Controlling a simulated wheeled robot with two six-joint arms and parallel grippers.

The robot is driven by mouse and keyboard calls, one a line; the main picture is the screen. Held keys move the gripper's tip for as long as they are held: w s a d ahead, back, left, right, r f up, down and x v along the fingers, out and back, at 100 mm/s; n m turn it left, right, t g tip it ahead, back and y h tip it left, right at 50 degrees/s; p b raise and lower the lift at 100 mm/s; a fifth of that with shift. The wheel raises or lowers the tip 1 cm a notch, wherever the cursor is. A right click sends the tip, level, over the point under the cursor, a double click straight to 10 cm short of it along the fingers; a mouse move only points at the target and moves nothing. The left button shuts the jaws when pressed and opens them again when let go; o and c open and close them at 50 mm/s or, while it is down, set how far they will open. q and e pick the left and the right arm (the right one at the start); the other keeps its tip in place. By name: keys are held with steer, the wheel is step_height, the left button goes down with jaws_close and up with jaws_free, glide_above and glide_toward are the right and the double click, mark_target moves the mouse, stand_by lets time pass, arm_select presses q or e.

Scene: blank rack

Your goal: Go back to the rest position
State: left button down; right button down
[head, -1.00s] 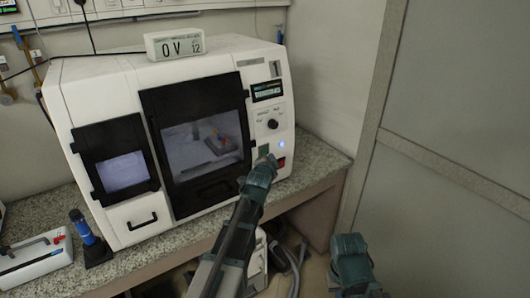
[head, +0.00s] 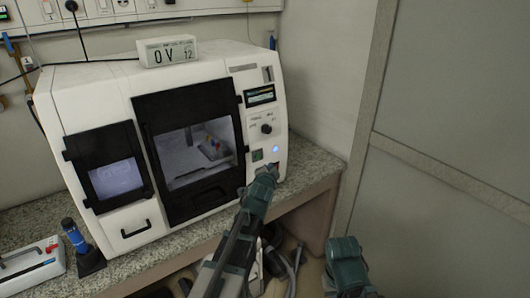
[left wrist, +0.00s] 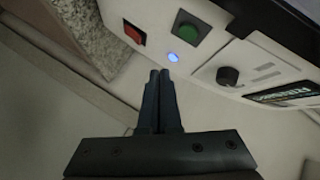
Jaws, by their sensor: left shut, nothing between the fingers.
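My left gripper (head: 267,170) is at the lower right of the white machine's front, by the button panel. In the left wrist view its two dark fingers (left wrist: 160,74) are together with nothing between them. Their tips point at the panel just below the lit blue light (left wrist: 172,57); whether they touch is hard to tell. A green button (left wrist: 187,33) and a red button (left wrist: 133,33) sit beside the light. A teal part of my right arm shows at the lower right of the head view, but no right fingers can be made out.
The white machine (head: 85,85) stands on a speckled counter (head: 318,164), with its dark-framed doors closed. A display block (head: 168,51) reading "0 V" sits on top. A grey panel (head: 455,110) stands at right.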

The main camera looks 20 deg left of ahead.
arm_select(q)
steer(key=s+d+f+n+g+h+p, duration=0.1)
steer(key=s+d+f+n+g, duration=0.1)
steer(key=s+d+f+g, duration=0.4)
steer(key=s+d+f+n+g+p, duration=0.1)
steer(key=s+d+f+p, duration=0.2)
steer(key=s, duration=0.5)
steer(key=s+d+f+n+g, duration=0.1)
steer(key=s+d+g, duration=0.2)
steer(key=s, duration=0.7)
steer(key=s+d+f+n+g, duration=0.2)
steer(key=s+d+g, duration=0.2)
steer(key=s, duration=0.6)
steer(key=shift+g, duration=0.5)
stand_by(2.6)
